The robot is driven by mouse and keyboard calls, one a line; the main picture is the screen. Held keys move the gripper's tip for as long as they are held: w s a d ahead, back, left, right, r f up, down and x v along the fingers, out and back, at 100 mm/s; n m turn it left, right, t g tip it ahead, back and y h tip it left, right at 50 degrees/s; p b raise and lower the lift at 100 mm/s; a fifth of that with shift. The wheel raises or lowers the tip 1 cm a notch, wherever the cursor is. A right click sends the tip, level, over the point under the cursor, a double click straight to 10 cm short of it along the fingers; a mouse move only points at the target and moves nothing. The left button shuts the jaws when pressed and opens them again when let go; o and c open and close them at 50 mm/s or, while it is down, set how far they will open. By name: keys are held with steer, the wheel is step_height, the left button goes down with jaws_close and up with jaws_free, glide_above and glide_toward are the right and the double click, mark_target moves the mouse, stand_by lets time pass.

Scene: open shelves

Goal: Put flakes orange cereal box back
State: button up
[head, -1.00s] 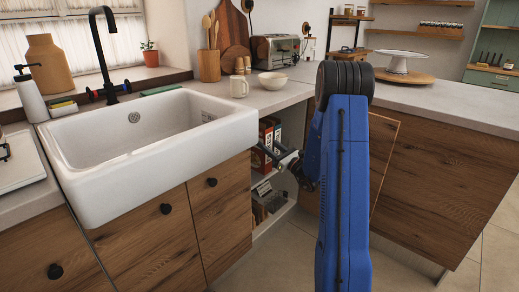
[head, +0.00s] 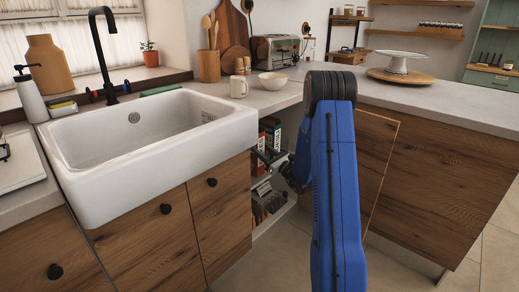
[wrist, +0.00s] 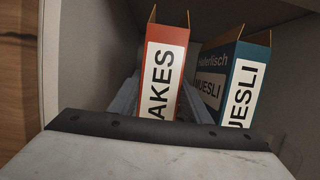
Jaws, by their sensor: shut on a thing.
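The flakes orange cereal box (wrist: 163,72), with a white "FLAKES" label partly cut off, stands upright in the wrist view inside the open shelf. My gripper (wrist: 160,100) has one finger on each side of it and is shut on it. In the head view the box (head: 257,163) is small and partly hidden, and my gripper (head: 268,158) is at the shelf opening beneath the counter. Its lower part is hidden by my gripper's body in the wrist view.
A teal and orange muesli box (wrist: 236,80) stands close at the right of the flakes box. A pale shelf wall (wrist: 85,55) is on the left. Lower shelf items (head: 268,200) sit below. The sink (head: 150,140) adjoins the opening, and a wooden door panel (head: 375,165) is at the right.

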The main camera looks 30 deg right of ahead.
steer(key=o, duration=1)
steer(key=shift+f, duration=0.15)
steer(key=shift+c, duration=0.2)
steer(key=shift+o, duration=1.4)
steer(key=shift+r, duration=0.2)
steer(key=v, duration=1.2)
steer(key=shift+s, duration=0.1)
